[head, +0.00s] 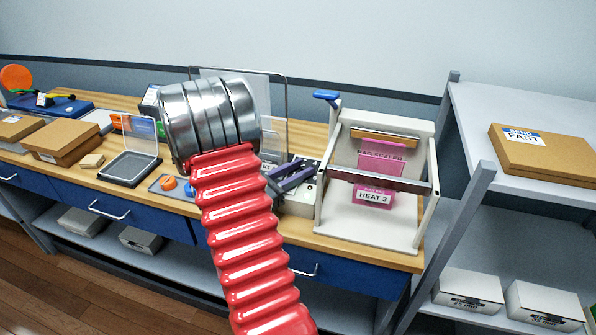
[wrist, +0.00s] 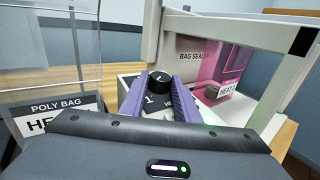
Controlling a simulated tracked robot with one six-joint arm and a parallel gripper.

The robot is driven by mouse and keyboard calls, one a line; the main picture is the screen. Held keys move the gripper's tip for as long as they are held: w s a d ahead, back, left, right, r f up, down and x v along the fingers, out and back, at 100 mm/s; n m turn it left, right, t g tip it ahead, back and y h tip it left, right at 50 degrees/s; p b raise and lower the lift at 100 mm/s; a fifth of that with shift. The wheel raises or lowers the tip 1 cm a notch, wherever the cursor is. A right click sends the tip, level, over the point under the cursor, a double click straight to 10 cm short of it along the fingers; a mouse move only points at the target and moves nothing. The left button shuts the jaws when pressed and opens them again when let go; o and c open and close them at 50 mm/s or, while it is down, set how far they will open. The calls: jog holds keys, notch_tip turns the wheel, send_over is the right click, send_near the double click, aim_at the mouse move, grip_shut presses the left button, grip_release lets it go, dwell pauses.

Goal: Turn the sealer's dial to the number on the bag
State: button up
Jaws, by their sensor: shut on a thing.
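The bag sealer (head: 408,236) is a white frame on the bench, right of centre in the head view. A pink bag (head: 372,172) hangs in it, with a label reading HEAT 3 (head: 373,197). The bag also shows at the right of the wrist view (wrist: 210,75). The sealer's black dial (wrist: 159,79) is between the purple fingers of my gripper (wrist: 160,92) in the wrist view. My gripper (head: 291,174) is shut on the dial. The dial's setting and most of the panel marks around it cannot be read. In the head view the dial is hidden.
A clear stand with a POLY BAG sign (wrist: 52,112) is close at left in the wrist view. Left along the bench are a black tray (head: 130,166) and brown cartons (head: 62,142). A grey shelf (head: 520,110) with a FAST box (head: 545,152) stands right.

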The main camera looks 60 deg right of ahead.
jog(key=shift+c, duration=1.4)
jog(key=shift+a, duration=0.1)
jog(key=shift+w+m+g+y, duration=0.1)
jog(key=shift+m+g+y, duration=0.2)
jog(key=shift+m+g, duration=0.1)
jog(key=shift+w+d+m+g+y, duration=0.15)
jog(key=shift+d+m+g+y, duration=0.15)
jog(key=shift+m+g+y, duration=0.5)
jog(key=shift+w+d+m+g+y, duration=0.15)
jog(key=shift+d+m+g+y, duration=0.05)
jog(key=shift+m+g+y, duration=0.85)
jog(key=shift+w+d+m+g+y, duration=0.1)
jog(key=shift+d+m+g+y, duration=0.05)
jog(key=shift+m+g+y, duration=0.85)
